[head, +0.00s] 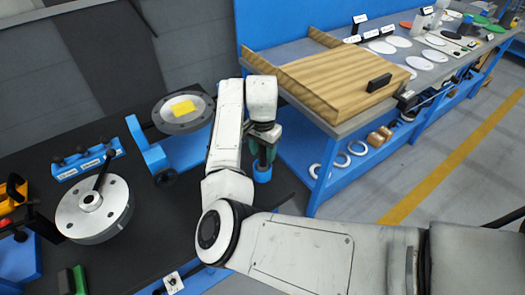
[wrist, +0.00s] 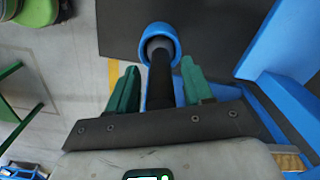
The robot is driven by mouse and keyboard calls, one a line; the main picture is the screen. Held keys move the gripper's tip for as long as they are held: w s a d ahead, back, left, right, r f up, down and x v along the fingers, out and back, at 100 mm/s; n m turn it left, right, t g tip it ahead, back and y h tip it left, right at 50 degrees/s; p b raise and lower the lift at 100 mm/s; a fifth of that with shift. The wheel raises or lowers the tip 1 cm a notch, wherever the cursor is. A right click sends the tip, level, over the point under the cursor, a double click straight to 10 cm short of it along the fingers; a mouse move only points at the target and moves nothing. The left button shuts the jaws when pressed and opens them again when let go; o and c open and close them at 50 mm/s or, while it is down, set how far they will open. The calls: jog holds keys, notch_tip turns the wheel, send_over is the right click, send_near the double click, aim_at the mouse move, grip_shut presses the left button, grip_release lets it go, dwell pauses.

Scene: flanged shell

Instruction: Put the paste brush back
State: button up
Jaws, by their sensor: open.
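My gripper (head: 262,154) points down at the bench's front edge, its green fingers apart. In the wrist view, my gripper (wrist: 159,70) has one finger on each side of a dark rod (wrist: 160,82), with gaps visible on both sides. The rod looks like the paste brush's handle. Its far end is in a blue round cup or ring (wrist: 149,41), which also shows below the fingers in the head view (head: 262,173). Bristles are not visible, and I cannot tell how deep the rod sits.
A flanged disc with a yellow patch (head: 183,107) stands on a blue stand (head: 150,153). A round metal shell (head: 93,212) and a labelled blue rack (head: 88,160) are to the left.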

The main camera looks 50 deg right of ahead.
notch_tip(320, 180, up, 11)
jog(key=shift+a+f+b, duration=0.1)
jog(key=shift+a+b, duration=0.05)
jog(key=shift+b, duration=0.75)
jog(key=s+d+f+n+t+h, duration=0.1)
jog(key=s+d+f+n+h, duration=0.25)
jog(key=s+f+n, duration=0.5)
jog(key=s+a+f+n+y, duration=0.1)
jog(key=s+a+f+n, duration=0.3)
jog(key=s+a, duration=0.5)
jog(key=s+a+f+n+y, duration=0.2)
jog(key=s+a+f+n, duration=0.2)
jog(key=s+a+f, duration=0.4)
jog(key=shift+s+a+f, duration=0.2)
jog(key=shift+s+a, duration=0.25)
jog(key=shift+a, duration=0.3)
